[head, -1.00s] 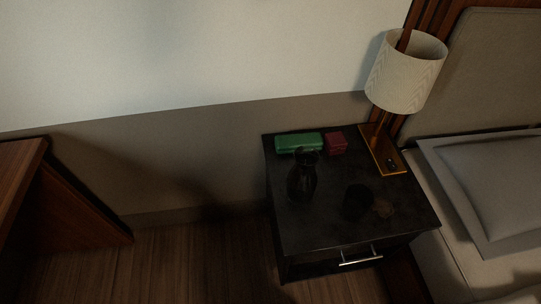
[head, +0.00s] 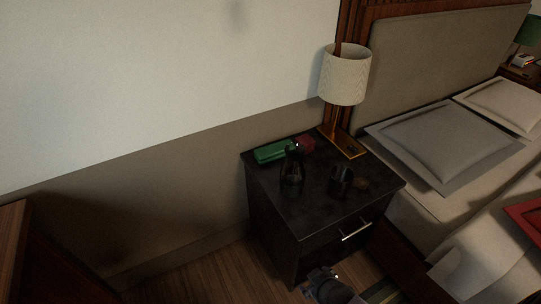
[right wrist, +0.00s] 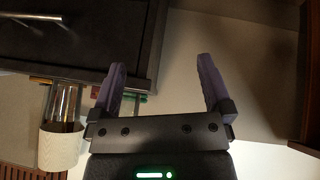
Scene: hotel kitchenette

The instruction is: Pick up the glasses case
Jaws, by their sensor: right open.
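A green oblong case (head: 273,151), which looks like the glasses case, lies at the back left of the dark nightstand (head: 318,212). A small dark red box (head: 304,144) sits right beside it. A dark vase (head: 292,172) stands in front of the case and hides part of it. My right gripper (head: 322,273) is low in front of the nightstand, below its top and well apart from the case. In the right wrist view my right gripper (right wrist: 161,82) is open and empty. A green sliver (right wrist: 142,98) shows beside its left finger. My left gripper is not in view.
A lamp (head: 345,75) with a brass base stands at the nightstand's back right. A dark mug (head: 341,181) and a small brown item (head: 361,184) are near the right front. The bed (head: 405,205) is to the right; a wooden furniture edge (head: 14,245) is at far left.

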